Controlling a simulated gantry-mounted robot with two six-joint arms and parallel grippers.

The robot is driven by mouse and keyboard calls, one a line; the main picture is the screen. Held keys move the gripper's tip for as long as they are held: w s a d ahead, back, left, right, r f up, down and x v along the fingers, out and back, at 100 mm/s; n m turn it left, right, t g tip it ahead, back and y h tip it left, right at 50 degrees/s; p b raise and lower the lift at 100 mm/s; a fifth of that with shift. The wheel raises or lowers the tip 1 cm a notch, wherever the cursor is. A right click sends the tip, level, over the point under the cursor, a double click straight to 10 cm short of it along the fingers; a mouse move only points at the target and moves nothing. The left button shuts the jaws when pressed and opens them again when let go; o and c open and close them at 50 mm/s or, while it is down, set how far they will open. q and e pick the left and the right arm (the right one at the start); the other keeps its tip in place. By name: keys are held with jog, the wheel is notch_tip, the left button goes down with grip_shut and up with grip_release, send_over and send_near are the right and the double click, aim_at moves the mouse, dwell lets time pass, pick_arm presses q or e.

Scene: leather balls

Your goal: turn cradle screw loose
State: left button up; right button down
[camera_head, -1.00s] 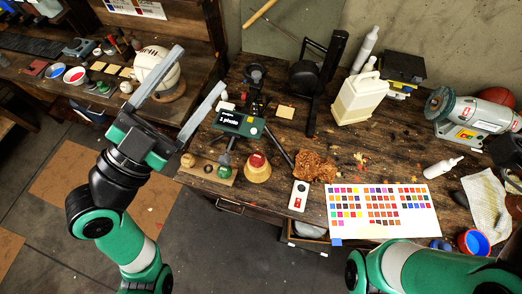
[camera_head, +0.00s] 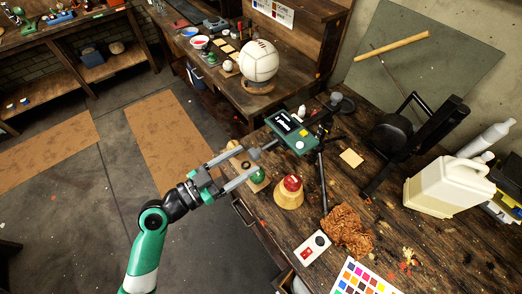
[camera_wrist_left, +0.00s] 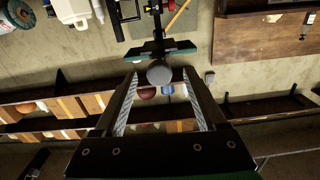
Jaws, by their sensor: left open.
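The cradle is a green block with a "1 photo" label (camera_head: 291,132), standing on a black stand at the left end of the workbench. Its grey screw knob (camera_head: 254,153) sticks out on the side toward my left gripper (camera_head: 250,160). My left gripper is open, with its two long grey fingers reaching to the knob. In the left wrist view the round knob (camera_wrist_left: 159,73) lies between the open fingertips (camera_wrist_left: 160,76), with gaps on both sides; I cannot tell if it is level with them in depth. The green cradle bar (camera_wrist_left: 180,53) shows just beyond. My right gripper is not in view.
A green ball (camera_head: 258,175) sits just below the fingers. A white ball (camera_head: 259,61) stands behind.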

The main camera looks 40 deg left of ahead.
pick_arm(q)
jog(key=w+d, duration=0.1)
jog(key=w, duration=0.5)
jog(key=shift+p, duration=0.4)
jog(key=shift+r, duration=0.1)
grip_shut()
